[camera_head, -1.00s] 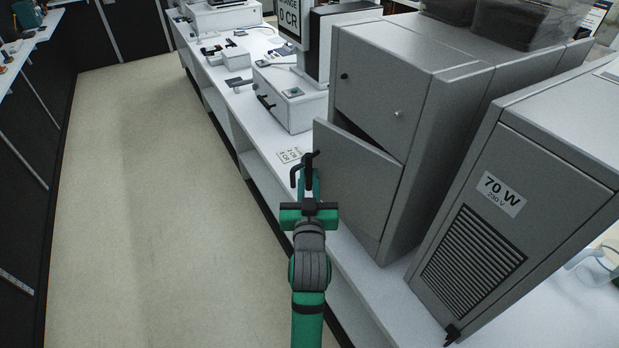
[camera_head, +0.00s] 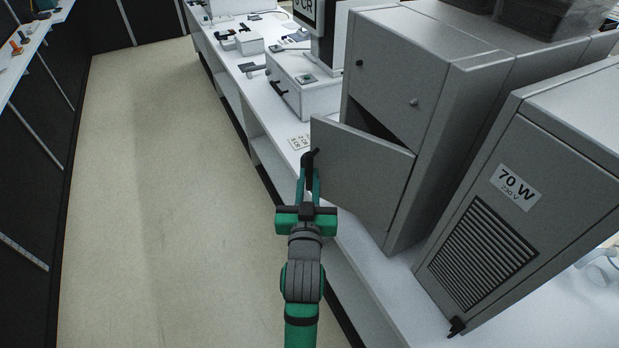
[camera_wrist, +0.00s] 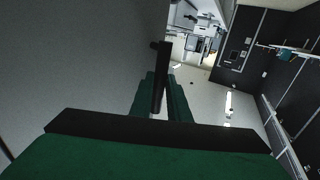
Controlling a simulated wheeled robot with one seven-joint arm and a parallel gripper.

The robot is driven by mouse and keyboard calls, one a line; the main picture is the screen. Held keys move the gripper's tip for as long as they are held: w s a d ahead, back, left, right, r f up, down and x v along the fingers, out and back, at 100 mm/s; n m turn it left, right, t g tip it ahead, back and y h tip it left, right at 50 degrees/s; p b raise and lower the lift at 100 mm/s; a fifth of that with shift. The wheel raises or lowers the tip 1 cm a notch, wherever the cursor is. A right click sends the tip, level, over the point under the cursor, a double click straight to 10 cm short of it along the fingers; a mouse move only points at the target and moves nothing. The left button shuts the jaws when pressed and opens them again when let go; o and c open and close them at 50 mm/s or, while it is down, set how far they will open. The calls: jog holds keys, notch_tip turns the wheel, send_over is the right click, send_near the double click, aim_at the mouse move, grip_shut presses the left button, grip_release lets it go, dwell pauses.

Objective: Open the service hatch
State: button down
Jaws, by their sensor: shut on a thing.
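The service hatch (camera_head: 360,178) is a grey door low on the front of a grey cabinet (camera_head: 395,75). It is hinged on its right side and stands partly open, with a dark gap above its top edge. Its black handle (camera_head: 309,168) is at the free left edge. My gripper (camera_head: 309,188) has green fingers and is shut on the handle. In the wrist view the fingers (camera_wrist: 160,98) close around the black handle bar (camera_wrist: 161,75), and the hatch's grey face (camera_wrist: 75,65) fills the left side. The inside of the cabinet is mostly hidden.
A grey vented unit (camera_head: 530,200) marked 70 W stands to the right on the white counter (camera_head: 375,300). A white till box (camera_head: 300,85) with a black handle stands beyond the hatch. The floor aisle (camera_head: 160,200) to the left is clear.

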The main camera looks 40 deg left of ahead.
jog(key=shift+s+d+r, duration=0.1)
jog(key=shift+s+d, duration=0.25)
jog(key=shift+s, duration=0.55)
jog(key=shift+s+d+f, duration=0.1)
jog(key=shift+s+d, duration=0.25)
jog(key=shift+s, duration=0.5)
jog(key=shift+s+d+r, duration=0.1)
jog(key=shift+s+d, duration=0.25)
jog(key=shift+s, duration=0.55)
jog(key=shift+d, duration=0.15)
